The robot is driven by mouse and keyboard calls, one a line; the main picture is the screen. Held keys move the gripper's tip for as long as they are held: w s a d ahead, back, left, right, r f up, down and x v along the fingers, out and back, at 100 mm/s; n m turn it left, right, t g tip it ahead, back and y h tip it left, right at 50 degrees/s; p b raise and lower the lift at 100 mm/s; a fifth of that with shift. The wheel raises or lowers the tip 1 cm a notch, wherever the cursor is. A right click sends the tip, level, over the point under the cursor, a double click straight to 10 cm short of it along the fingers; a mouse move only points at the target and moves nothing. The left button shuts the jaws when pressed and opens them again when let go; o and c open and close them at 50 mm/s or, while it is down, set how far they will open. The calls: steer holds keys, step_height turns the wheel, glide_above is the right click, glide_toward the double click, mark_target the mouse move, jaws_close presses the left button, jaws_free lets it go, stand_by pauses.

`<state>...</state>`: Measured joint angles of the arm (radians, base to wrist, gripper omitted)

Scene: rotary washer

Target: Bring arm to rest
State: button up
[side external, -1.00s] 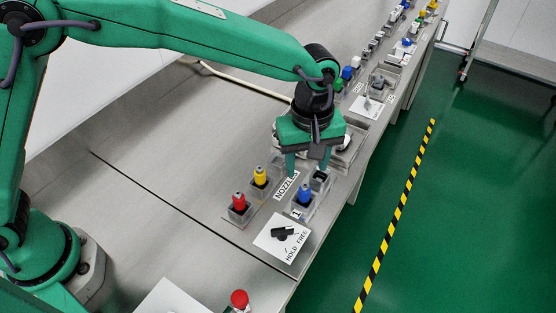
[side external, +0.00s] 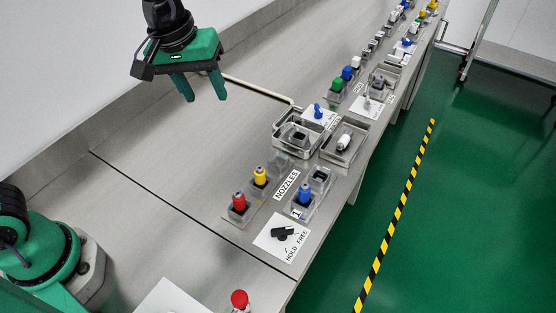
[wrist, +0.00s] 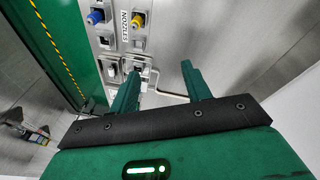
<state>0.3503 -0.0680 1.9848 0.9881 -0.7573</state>
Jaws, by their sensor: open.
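My gripper (side external: 204,92) is green with two fingers. It hangs at the upper left in the side external view, high over the back of the steel bench (side external: 165,150). Its fingers are apart with nothing between them. In the wrist view, my gripper (wrist: 160,75) shows both fingers spread, with empty space between. It is clear of the nozzles and trays. Part of my arm is out of the side external frame.
A red nozzle (side external: 239,202), yellow nozzle (side external: 260,177) and blue nozzle (side external: 305,193) stand in holders. A black knob (side external: 284,234) sits on the HOLD/FREE plate. A tray (side external: 280,143) and a bin with a white part (side external: 344,143) lie beyond.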

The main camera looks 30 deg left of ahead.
steer(key=s+a+m+t+y, duration=0.1)
steer(key=s+a+m+t, duration=0.2)
steer(key=s+a, duration=1)
steer(key=shift+s+m, duration=0.3)
steer(key=shift+m, duration=0.5)
